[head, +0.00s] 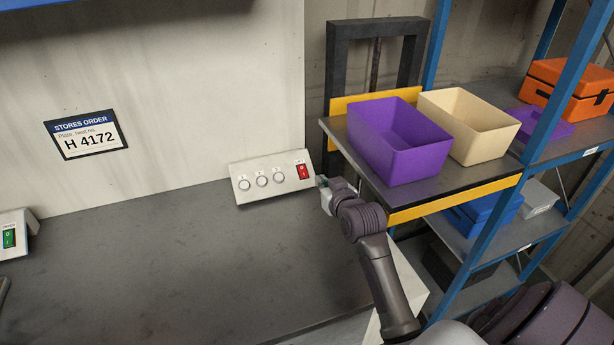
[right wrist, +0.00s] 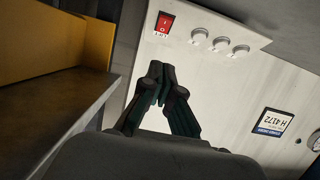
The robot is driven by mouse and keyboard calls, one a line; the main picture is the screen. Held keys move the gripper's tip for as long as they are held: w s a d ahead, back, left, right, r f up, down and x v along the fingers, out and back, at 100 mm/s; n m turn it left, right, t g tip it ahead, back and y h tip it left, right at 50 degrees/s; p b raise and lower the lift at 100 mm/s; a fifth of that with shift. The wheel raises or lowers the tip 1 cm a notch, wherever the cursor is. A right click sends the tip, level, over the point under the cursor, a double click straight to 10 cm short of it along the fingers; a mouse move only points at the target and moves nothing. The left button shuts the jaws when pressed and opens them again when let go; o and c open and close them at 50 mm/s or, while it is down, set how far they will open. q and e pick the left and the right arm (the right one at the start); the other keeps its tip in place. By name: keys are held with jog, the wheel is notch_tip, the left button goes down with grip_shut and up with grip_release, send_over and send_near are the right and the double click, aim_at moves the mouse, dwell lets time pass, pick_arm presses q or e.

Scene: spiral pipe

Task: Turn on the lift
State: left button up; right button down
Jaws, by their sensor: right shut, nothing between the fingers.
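A sloped white control box (head: 270,177) stands on the grey worktop against the wall. It has a red rocker switch (head: 303,172) at its right end and several round white knobs; the label above the switch is too small to read. The red switch also shows in the right wrist view (right wrist: 164,24). My right gripper (head: 321,182) is shut and empty, just right of the box and close to the red switch. In the right wrist view its fingertips (right wrist: 160,70) are together, apart from the switch. The lift platform (head: 452,192) has yellow edges and a black frame (head: 335,75). My left gripper is not seen.
A purple bin (head: 395,145) and a cream bin (head: 468,125) stand on the platform. A blue shelving rack (head: 480,225) with an orange box (head: 570,90) is at right. Another box with a green switch (head: 9,238) is at far left. The worktop's middle (head: 180,265) is clear.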

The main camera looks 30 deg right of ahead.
send_near(303, 172)
notch_tip(303, 172, up, 3)
jog(key=w, duration=0.2)
jog(key=w+f, duration=0.1)
jog(key=w+d+f+p, duration=0.1)
jog(key=w+f, duration=0.1)
jog(key=shift+w+d+f, duration=0.15)
jog(key=shift+d+f, duration=0.05)
jog(key=shift+f, duration=0.15)
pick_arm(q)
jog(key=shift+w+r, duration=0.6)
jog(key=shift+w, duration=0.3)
pick_arm(e)
jog(key=shift+w+d+f, duration=0.1)
jog(key=shift+w+f, duration=0.2)
jog(key=shift+f, duration=0.25)
